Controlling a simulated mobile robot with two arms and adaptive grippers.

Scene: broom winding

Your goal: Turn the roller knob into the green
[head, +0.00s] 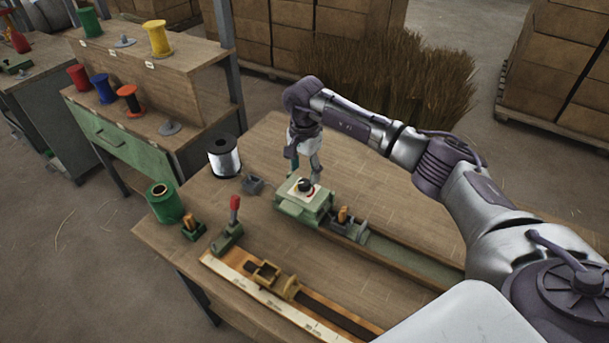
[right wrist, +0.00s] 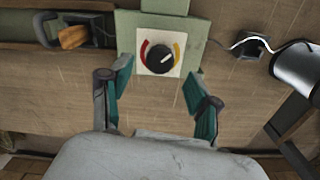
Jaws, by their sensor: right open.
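The roller knob (head: 304,185) is black and round, on a white dial plate on top of the green machine housing (head: 290,208). In the right wrist view the knob (right wrist: 160,58) shows a small pale mark on its right side, towards the yellow arc. A red arc is on the left of the dial; I cannot make out a green one. My right gripper (head: 304,166) points down just behind the knob, fingers apart and empty. In the right wrist view its teal-padded fingers (right wrist: 158,80) stand to either side, below the knob, not touching it. My left gripper is not in view.
A white-wrapped spool (head: 224,157) and a green spool (head: 164,202) stand at the table's left. A red-handled lever (head: 234,212) and a wooden rail with a scale (head: 265,296) lie in front of the housing. Broom bristles (head: 400,82) rise behind. The table right of the spools is partly bare.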

